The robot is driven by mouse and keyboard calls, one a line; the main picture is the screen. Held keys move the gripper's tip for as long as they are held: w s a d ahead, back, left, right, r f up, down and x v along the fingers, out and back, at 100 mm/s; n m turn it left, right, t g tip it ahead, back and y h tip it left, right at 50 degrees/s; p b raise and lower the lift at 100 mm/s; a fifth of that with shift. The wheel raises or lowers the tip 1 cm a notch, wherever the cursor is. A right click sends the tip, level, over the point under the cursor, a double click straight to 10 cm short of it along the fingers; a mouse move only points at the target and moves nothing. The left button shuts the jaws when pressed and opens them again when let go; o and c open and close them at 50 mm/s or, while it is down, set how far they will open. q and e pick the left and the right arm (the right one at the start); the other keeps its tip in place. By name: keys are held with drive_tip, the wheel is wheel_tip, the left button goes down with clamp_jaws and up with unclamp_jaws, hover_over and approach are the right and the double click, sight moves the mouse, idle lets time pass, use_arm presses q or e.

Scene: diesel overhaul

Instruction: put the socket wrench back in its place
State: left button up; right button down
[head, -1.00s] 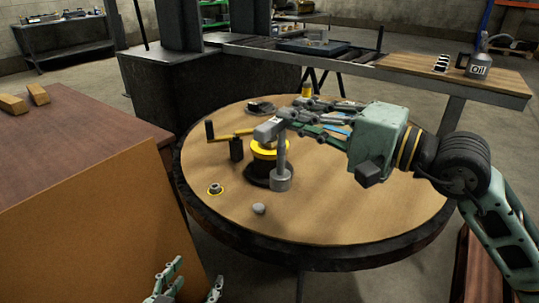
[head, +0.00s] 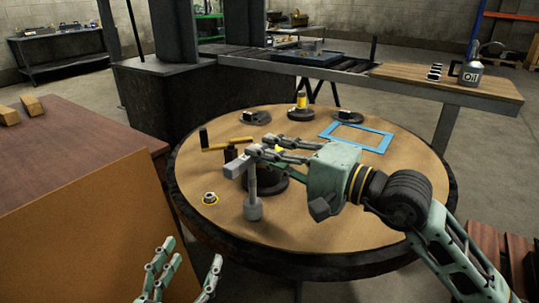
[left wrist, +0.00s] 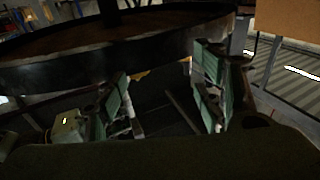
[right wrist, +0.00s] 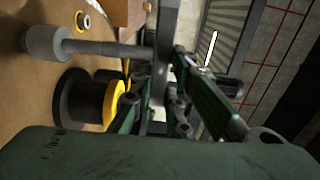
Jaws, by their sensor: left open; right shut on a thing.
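The socket wrench (head: 252,190) is grey, with a shaft hanging down to a round socket end. My right gripper (head: 270,153) is shut on its upper bar and holds it over the round table, in front of a dark stand. In the right wrist view the wrench's shaft (right wrist: 105,50) runs left from the fingers to the socket. A blue rectangular outline (head: 383,147) lies bare at the table's back right. My left gripper (head: 192,256) is open and empty, low in front of the table; its spread fingers show in the left wrist view (left wrist: 165,95).
The round table (head: 400,205) also bears a yellow-handled tool (head: 226,144), a small nut in a yellow ring (head: 210,198), a yellow cylinder on a dark base (head: 301,103) and dark discs. A brown cabinet (head: 75,200) stands left. The table's right side is clear.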

use_arm(q)
drive_tip(key=shift+r, duration=0.1)
use_arm(e)
drive_tip(key=shift+f+b, duration=0.5)
drive_tip(key=shift+b, duration=0.2)
drive_tip(key=c, duration=1.7)
unclamp_jaws()
use_arm(q)
wheel_tip(320, 180, up, 6)
drive_tip(key=s+t+h, duration=0.1)
drive_tip(key=t, duration=0.2)
drive_tip(key=shift+s+d+r+t, duration=0.2)
drive_tip(key=shift+d+r+t, duration=0.1)
drive_tip(key=shift+t, duration=0.1)
drive_tip(key=shift+f, duration=0.1)
